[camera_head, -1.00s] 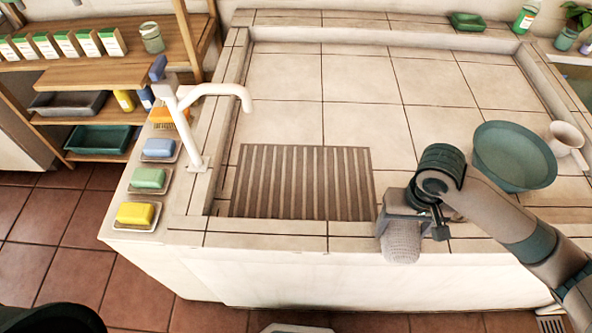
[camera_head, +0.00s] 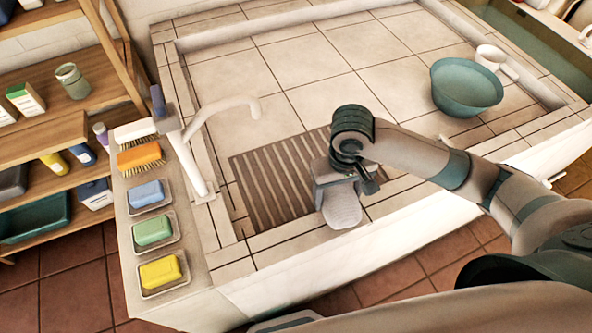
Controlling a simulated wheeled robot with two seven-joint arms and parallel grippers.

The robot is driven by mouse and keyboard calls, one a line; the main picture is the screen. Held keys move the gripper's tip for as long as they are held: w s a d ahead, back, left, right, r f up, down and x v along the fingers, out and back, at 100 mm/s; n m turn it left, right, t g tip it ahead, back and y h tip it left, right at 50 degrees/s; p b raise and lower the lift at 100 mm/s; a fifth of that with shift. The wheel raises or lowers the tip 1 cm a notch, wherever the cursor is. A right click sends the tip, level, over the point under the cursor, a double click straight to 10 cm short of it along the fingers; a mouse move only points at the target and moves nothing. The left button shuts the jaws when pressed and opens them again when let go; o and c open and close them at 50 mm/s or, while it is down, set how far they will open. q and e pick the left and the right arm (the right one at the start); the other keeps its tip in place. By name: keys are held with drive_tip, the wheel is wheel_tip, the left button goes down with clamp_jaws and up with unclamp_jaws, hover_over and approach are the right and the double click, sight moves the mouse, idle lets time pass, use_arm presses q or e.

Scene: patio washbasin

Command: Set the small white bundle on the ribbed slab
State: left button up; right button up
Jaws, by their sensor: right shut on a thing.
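The small white bundle (camera_head: 342,212), a pale textured lump, hangs below my right gripper (camera_head: 343,188), whose jaws are shut on it. The gripper hides the bundle's upper part. The ribbed slab (camera_head: 262,187), brown with parallel grooves, lies in the tiled basin behind the front rim. My right gripper and arm cover its right end. In the picture the bundle overlaps the basin's front rim, just right of and in front of the slab. I cannot tell how high it is above the rim. My left gripper is not in view.
A white tap (camera_head: 202,150) rises at the slab's left. Brushes and soaps in dishes, such as the yellow soap (camera_head: 160,272), line the left ledge. The tiled basin floor (camera_head: 330,80) behind the slab is clear.

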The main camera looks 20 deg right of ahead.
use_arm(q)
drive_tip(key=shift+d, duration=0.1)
use_arm(e)
drive_tip(key=shift+a, duration=0.15)
drive_tip(key=shift+w+d, duration=0.25)
drive_tip(key=shift+w, duration=0.05)
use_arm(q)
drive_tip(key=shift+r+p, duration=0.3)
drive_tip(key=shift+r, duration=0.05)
use_arm(e)
drive_tip(key=w+d+r+n, duration=0.1)
drive_tip(key=w+d+r, duration=0.1)
drive_tip(key=w+d, duration=1.6)
drive_tip(key=shift+d+n, duration=0.3)
drive_tip(key=shift+d, duration=0.55)
drive_tip(key=shift+a, duration=0.15)
